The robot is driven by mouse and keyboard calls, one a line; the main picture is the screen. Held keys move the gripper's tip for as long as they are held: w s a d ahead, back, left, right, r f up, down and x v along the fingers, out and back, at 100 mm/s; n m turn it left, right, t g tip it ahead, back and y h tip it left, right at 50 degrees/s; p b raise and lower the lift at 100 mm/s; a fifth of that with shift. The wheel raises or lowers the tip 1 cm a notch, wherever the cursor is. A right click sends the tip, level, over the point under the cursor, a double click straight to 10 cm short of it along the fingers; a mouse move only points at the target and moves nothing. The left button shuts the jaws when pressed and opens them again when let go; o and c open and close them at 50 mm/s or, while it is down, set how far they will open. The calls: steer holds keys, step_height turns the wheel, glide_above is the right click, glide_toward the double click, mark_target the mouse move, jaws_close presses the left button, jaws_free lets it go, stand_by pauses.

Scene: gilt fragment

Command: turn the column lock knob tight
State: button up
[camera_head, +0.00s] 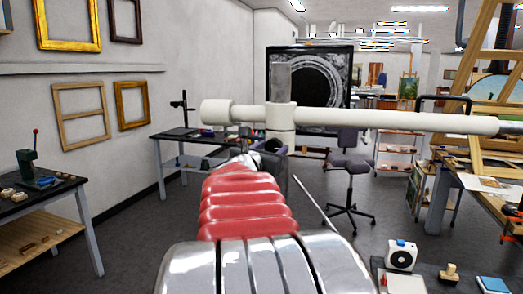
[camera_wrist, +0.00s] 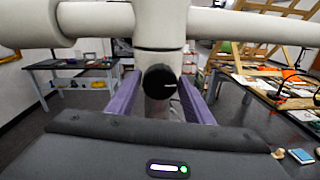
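The column lock knob is a round black knob (camera_wrist: 160,82) with a white mark on its face. It sits on the cream column (camera_wrist: 158,38), below the horizontal boom (camera_head: 385,120). In the wrist view, the purple fingers of my gripper (camera_wrist: 161,92) stand apart, one on each side of the knob. They look open around it, with their far ends close to its sides; contact is hard to judge. In the head view, my red and silver arm reaches toward the column collar (camera_head: 281,117), and the knob is hidden there.
The long cream boom crosses just above my gripper. A bench (camera_head: 190,137) stands behind at left, a stool (camera_head: 352,167) behind at right. A wooden easel (camera_head: 490,100) and worktable stand at right. A white boxy device (camera_head: 401,255) sits at front right.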

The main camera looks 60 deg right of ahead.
steer(key=c, duration=0.6)
steer(key=shift+w+a, duration=0.1)
steer(key=shift+a, duration=0.2)
steer(key=shift+c, duration=0.5)
steer(key=shift+d, duration=0.2)
